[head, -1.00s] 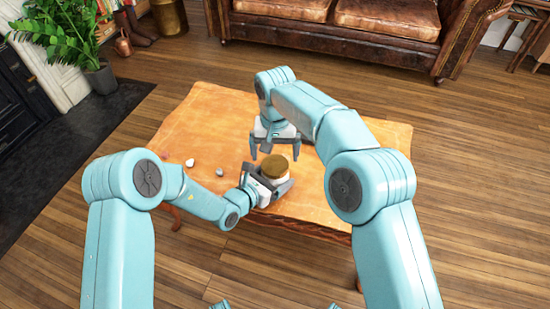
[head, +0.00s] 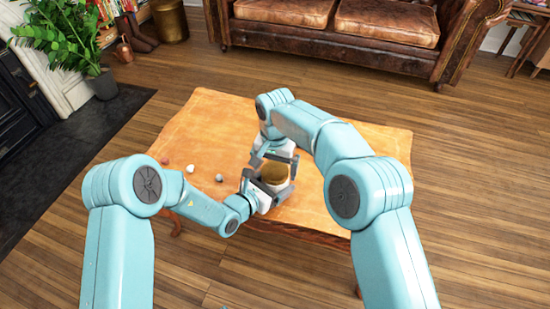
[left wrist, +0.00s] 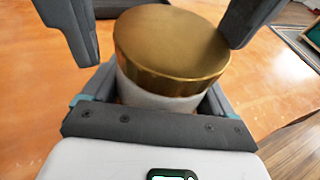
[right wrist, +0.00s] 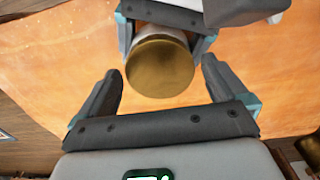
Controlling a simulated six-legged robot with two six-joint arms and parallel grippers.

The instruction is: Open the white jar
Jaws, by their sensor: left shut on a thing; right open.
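The white jar (head: 277,187) stands on the wooden table, with its round gold lid (head: 274,172) on top. My left gripper (head: 268,186) is shut around the jar's white body below the lid. The left wrist view shows the gold lid (left wrist: 172,45) and part of the white body (left wrist: 158,96) between the left fingers. My right gripper (head: 273,163) is open above the jar, with one finger on either side of the lid.
The wooden table (head: 215,125) has several small pebble-like objects (head: 190,168) on its left part. The rest of its top is mostly clear. A brown leather sofa (head: 340,25) stands behind, and a potted plant (head: 60,40) is at the upper left.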

